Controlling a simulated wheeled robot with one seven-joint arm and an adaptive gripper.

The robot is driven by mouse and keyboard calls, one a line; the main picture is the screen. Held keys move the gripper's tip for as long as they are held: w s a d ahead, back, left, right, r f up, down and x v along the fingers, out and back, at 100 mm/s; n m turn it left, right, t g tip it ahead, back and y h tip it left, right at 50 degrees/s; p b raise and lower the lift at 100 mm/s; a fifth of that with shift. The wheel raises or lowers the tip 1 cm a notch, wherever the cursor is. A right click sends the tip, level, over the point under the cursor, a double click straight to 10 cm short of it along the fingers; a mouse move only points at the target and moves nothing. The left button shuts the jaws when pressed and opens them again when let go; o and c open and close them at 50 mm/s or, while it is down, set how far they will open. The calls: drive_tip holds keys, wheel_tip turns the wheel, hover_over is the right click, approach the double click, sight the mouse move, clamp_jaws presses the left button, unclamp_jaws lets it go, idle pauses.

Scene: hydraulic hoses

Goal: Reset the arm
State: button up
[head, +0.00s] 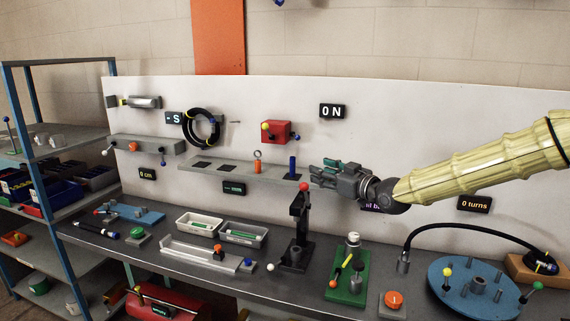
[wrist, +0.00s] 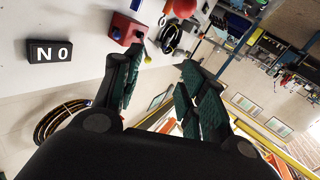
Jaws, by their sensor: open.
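My gripper (head: 322,172) is at the end of my pale yellow arm, which reaches in from the right in the head view. It is in front of the white back panel (head: 290,100), just above the black stand with the red knob (head: 304,188). In the wrist view the two dark green-padded fingers of my gripper (wrist: 160,95) are spread apart with nothing between them. Beyond them in the wrist view are the red box (wrist: 125,30) and a coiled black hose (wrist: 172,38).
A grey shelf (head: 220,172) holds an orange and a blue cylinder (head: 292,167). A blue-framed rack (head: 50,150) stands at left.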

drive_tip(key=s+f+m+g+h, duration=0.2)
drive_tip(key=s+f, duration=0.4)
drive_tip(key=f, duration=0.8)
drive_tip(key=s+f+m+g+h, duration=0.1)
drive_tip(key=s+f+m+g, duration=0.1)
drive_tip(key=s+f, duration=0.8)
drive_tip(key=s+f+m+g+h, duration=0.2)
drive_tip(key=s+f, duration=0.1)
drive_tip(key=f, duration=1.4)
drive_tip(key=s+d+f+m+g+h, duration=0.1)
drive_tip(key=s+d+f+g, duration=0.1)
drive_tip(key=s+f, duration=0.6)
drive_tip(key=s+d+f+m+g+h, duration=0.15)
drive_tip(key=s+f, duration=0.35)
drive_tip(key=s, duration=0.6)
drive_tip(key=s+d+f+m+g+h, duration=0.1)
drive_tip(key=s+d, duration=0.3)
drive_tip(key=s, duration=0.6)
drive_tip(key=s+d+f+g+h, duration=0.2)
drive_tip(key=s+d+f+g, duration=0.1)
drive_tip(key=s, duration=0.7)
drive_tip(key=shift+d+f+m, duration=0.35)
drive_tip(key=shift+d+f, duration=0.25)
drive_tip(key=shift+f, duration=0.1)
